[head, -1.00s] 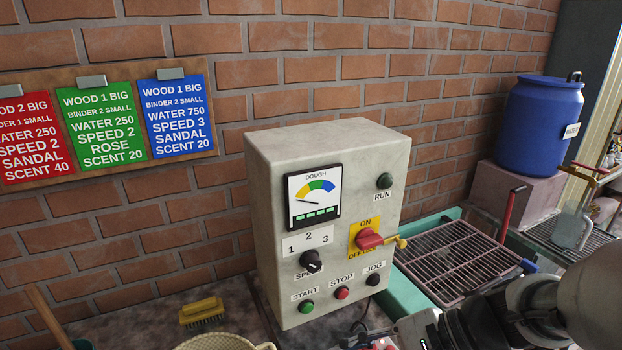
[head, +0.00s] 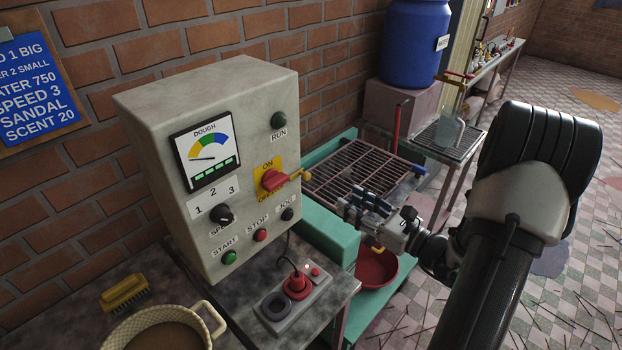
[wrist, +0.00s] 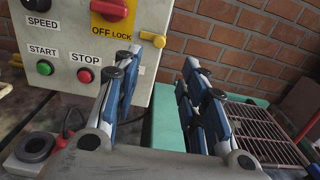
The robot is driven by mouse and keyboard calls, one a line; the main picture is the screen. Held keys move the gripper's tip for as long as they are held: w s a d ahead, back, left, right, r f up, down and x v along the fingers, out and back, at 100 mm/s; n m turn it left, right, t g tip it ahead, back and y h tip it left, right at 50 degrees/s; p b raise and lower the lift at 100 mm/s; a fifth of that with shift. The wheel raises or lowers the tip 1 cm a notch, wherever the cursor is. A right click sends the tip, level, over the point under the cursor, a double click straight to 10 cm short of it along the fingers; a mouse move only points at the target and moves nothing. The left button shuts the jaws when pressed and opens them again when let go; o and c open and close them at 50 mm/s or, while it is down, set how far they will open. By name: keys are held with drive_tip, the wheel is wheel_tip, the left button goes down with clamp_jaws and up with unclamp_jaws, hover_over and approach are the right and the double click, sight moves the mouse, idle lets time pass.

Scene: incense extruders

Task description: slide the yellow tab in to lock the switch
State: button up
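The grey control box carries a red rotary switch (head: 272,180) on a yellow ON / OFF LOCK plate (head: 264,164). The yellow tab (head: 301,174) sticks out to the right of the switch, past the box's edge. In the wrist view, the tab (wrist: 153,39) shows at the top centre, beside the OFF LOCK lettering, with the red switch (wrist: 109,9) cut by the top edge. My gripper (head: 352,204) is right of and below the tab, apart from it. In the wrist view, my gripper (wrist: 158,76) has its fingers spread with nothing between them.
START (head: 229,257), STOP (head: 260,235) and JOG (head: 287,214) buttons line the panel below the switch. A red plug (head: 297,284) sits in a socket on the bench. A teal frame with a metal grate (head: 352,168) and a red bowl (head: 377,268) lie to the right.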

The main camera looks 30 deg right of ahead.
sight(309, 177)
drive_tip(key=b+x, duration=0.2)
drive_tip(key=x, duration=1.2)
clamp_jaws()
